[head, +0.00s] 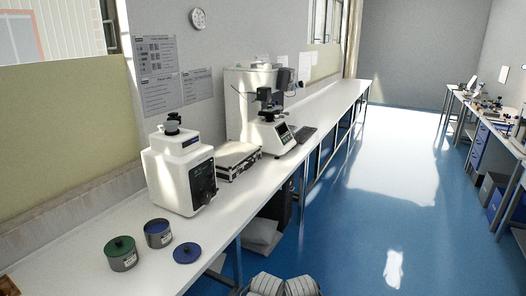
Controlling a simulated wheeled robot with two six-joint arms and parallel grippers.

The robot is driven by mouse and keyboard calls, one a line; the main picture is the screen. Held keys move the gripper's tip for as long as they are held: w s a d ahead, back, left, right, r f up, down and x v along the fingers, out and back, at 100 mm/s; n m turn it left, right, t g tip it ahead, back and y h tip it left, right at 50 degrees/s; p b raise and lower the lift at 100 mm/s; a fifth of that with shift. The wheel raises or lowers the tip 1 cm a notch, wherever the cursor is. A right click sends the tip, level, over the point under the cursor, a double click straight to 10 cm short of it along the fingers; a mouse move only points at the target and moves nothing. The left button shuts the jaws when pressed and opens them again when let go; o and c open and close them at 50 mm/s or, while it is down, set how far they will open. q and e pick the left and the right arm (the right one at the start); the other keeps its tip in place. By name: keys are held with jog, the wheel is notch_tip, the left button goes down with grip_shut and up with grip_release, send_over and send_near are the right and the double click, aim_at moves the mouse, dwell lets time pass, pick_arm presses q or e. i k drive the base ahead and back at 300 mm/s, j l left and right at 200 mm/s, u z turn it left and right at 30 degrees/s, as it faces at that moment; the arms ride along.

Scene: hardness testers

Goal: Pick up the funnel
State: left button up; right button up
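I cannot make out a funnel anywhere in the head view. On the near part of the long white bench (150,258) stand a grey round container with a green top (121,254) and an open-looking one with a blue rim (158,233). A flat blue lid (187,253) lies beside them near the bench's front edge.
A white machine (180,170) stands behind the containers. The blue floor (350,235) to the right is open. Another bench stands far right.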

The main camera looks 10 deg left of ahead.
aim_at(170, 126)
jog(key=i+u, duration=0.1)
jog(key=i, duration=0.65)
jog(key=i+l, duration=0.15)
jog(key=i, duration=0.65)
jog(key=j+u, duration=0.05)
